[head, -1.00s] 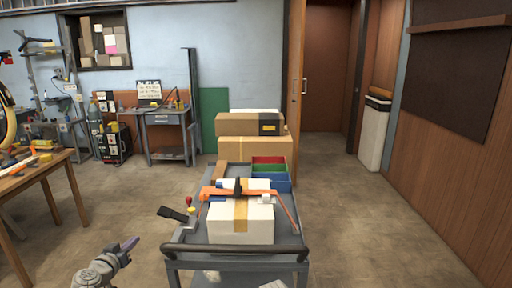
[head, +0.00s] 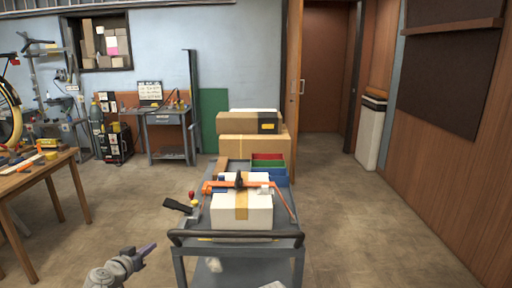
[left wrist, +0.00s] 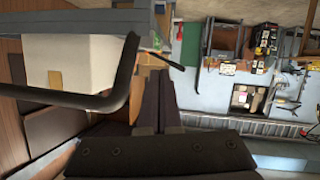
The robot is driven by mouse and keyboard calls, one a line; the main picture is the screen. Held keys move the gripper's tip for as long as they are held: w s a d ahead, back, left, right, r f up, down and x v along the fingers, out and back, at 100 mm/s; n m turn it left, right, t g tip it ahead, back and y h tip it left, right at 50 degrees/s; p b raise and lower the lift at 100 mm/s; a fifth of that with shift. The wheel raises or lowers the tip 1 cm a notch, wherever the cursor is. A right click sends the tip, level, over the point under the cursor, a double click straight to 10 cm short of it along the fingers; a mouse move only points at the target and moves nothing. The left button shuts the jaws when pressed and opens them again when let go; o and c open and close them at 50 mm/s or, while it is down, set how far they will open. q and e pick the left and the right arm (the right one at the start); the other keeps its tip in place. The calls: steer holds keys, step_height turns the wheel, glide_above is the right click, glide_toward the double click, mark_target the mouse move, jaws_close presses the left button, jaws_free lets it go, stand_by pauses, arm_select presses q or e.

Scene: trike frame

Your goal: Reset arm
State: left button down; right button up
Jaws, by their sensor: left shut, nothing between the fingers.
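My left gripper (head: 147,249) is at the lower left of the head view, in front of and left of the grey cart (head: 240,262). Its fingers are shut and empty. In the left wrist view the two dark fingers (left wrist: 163,85) lie together, with the cart's black handle (left wrist: 128,75) close beside them on the left; I cannot tell whether they touch. A white box with a yellow strip (head: 228,212) sits on the cart, and an orange tool (head: 222,185) lies behind its top. My right gripper is not in view.
Red, green and blue bins (head: 268,168) stand at the cart's far end. Cardboard boxes (head: 250,148) are stacked beyond. A wooden workbench (head: 40,180) with tools is on the left. The floor between workbench and cart is clear, as is the right side.

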arm_select(q)
steer(key=s+d+f+m+g+h, duration=0.1)
steer(key=s+d+f+g, duration=0.15)
steer(key=d, duration=0.45)
steer(key=s+d+f+m+g+h, duration=0.1)
steer(key=d+f+g, duration=0.15)
steer(key=d, duration=0.35)
steer(key=s+d+f+m+g+h, duration=0.1)
steer(key=s+d+f+g, duration=0.1)
steer(key=d+f, duration=0.35)
steer(key=s+d+f+m+g+y, duration=0.1)
steer(key=s+d+f+g+y, duration=0.25)
steer(key=s, duration=0.55)
steer(key=s+d+f+g+y, duration=0.1)
steer(key=s+d+g+y, duration=0.25)
steer(key=s+d, duration=0.35)
step_height(320, 180, up, 15)
steer(key=s+p, duration=0.1)
steer(key=p, duration=1.3)
steer(key=shift+s+a+f, duration=0.2)
steer(key=shift+s+a, duration=0.05)
steer(key=shift+a, duration=0.2)
